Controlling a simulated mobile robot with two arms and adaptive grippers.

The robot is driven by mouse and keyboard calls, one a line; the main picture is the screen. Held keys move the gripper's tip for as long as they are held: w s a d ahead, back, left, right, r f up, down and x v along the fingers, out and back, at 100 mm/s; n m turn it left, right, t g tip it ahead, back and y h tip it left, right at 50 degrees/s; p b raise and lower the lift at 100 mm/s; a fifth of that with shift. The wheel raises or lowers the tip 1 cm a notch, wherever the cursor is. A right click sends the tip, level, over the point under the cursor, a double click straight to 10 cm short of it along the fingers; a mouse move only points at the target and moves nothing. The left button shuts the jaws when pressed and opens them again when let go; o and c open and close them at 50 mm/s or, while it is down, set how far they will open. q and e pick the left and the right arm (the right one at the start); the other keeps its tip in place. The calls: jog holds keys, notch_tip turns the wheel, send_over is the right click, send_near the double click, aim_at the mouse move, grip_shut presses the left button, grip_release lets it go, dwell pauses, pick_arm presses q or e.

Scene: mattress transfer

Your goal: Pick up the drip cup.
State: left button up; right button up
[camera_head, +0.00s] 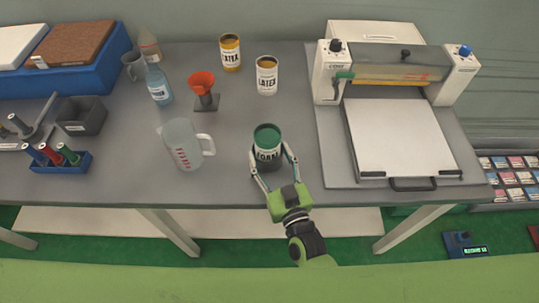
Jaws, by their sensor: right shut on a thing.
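My right gripper (271,165) reaches in from the bottom and is shut on a dark can with a green top (267,141). Its fingers press on both sides of the can, which is upright near the table's front edge. The can's label is partly legible and does not clearly read as a drip cup. No object is plainly marked as the drip cup. A small grey mug (134,66) stands at the back left, and an orange funnel (202,83) sits on a dark stand. My left gripper is not in view.
A clear measuring jug (183,146) stands left of the can. Two latex cans, yellow (230,52) and white (267,76), stand behind it. A white coating machine (397,130) fills the right of the grey table (235,118). A blue bottle (158,86) is further left.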

jog(key=shift+r, duration=0.85)
jog(key=s+r+b, duration=0.1)
jog(key=s+r, duration=1)
jog(key=s, duration=0.3)
jog(key=shift+r, duration=0.25)
jog(key=w+p, duration=0.3)
jog(key=w, duration=1.1)
dwell(0.5)
jog(key=shift+f, duration=0.5)
